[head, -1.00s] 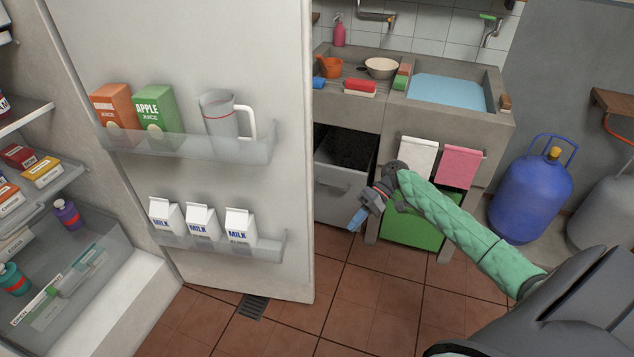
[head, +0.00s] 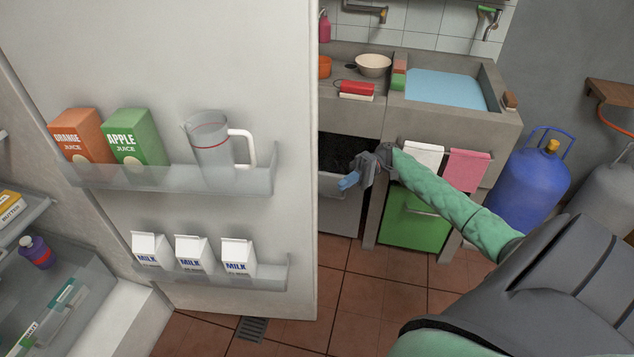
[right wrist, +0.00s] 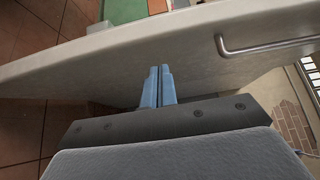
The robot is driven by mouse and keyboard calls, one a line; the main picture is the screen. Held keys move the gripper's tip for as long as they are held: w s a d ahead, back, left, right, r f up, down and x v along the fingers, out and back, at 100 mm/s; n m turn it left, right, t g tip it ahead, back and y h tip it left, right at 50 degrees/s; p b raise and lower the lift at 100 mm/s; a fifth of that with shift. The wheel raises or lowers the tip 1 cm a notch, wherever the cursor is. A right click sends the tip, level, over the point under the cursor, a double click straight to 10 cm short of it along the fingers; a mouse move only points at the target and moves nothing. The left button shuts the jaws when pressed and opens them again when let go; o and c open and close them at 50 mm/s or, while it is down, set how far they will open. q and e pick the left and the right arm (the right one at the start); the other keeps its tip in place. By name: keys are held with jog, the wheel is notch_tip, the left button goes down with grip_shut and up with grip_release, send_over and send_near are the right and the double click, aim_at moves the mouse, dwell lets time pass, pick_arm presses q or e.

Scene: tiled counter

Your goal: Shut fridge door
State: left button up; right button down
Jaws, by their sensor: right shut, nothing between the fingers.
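The fridge door (head: 225,70) stands open at the left of the head view, its inner face towards me. Its racks hold an orange juice carton (head: 80,137), an apple juice carton (head: 134,137), a jug (head: 210,145) and milk cartons (head: 191,253). My right gripper (head: 347,181) is just right of the door's free edge in the picture, shut and empty. In the right wrist view its blue fingers (right wrist: 158,85) are together before a pale panel (right wrist: 120,55) with a bar handle (right wrist: 265,47); I cannot tell whether they touch it. My left gripper is out of view.
The fridge shelves (head: 25,215) are at far left. Behind my right gripper are an open drawer (head: 335,215), a sink counter (head: 455,122) and a green cabinet (head: 415,218). A blue gas cylinder (head: 530,180) stands at right. The tiled floor (head: 370,300) is clear in front.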

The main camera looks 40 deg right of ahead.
pick_arm(q)
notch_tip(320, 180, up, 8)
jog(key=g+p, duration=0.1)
jog(key=p, duration=0.1)
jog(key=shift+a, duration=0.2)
pick_arm(e)
jog(key=a, duration=1)
jog(key=shift+s, duration=0.45)
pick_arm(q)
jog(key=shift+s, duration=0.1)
